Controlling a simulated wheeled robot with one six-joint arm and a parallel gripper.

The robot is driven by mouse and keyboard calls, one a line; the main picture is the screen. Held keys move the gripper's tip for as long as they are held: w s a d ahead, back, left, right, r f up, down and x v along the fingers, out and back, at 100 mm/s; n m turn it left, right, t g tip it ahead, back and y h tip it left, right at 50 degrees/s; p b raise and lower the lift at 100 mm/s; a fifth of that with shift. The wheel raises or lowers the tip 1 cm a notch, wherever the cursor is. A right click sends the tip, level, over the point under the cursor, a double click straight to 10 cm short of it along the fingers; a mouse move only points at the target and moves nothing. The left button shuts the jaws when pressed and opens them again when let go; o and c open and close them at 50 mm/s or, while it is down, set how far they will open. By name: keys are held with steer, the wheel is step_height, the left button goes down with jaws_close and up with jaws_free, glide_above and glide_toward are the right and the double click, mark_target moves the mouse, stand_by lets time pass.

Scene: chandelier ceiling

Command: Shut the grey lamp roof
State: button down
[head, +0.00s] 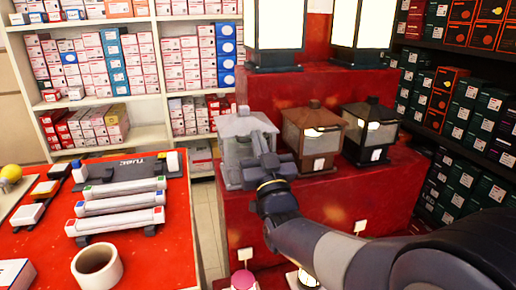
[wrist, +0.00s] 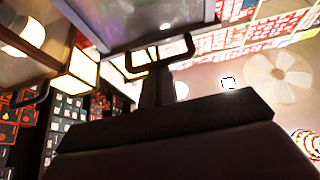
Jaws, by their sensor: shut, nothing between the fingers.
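The grey lamp (head: 236,150) stands at the left end of a row of three lanterns on a red step, in the head view. Its grey roof (head: 246,124) shows at its top; how far the roof is tilted is hard to tell. My gripper (head: 262,148) is in front of the lamp's right side, just below the roof, and hides part of the body. In the wrist view my gripper (wrist: 160,52) is shut and empty, close under a grey-framed pane (wrist: 140,20). Whether it touches the lamp cannot be told.
A brown lantern (head: 312,136) stands close on the right, with a black lantern (head: 370,130) beyond it. Two large lit lanterns stand on the higher step behind. A red table (head: 180,235) with tube lamps is at the left, with a narrow floor gap between.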

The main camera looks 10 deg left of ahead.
mark_target(258, 126)
steer(key=shift+f, duration=0.15)
steer(key=s+d, duration=0.3)
steer(key=s, duration=0.4)
steer(key=shift+s+d+f, duration=0.15)
steer(key=shift+d, duration=0.15)
stand_by(0.4)
steer(key=w+a, duration=0.3)
steer(key=w, duration=0.4)
steer(key=shift+w+a+r, duration=0.2)
steer(key=shift+a, duration=0.1)
stand_by(0.4)
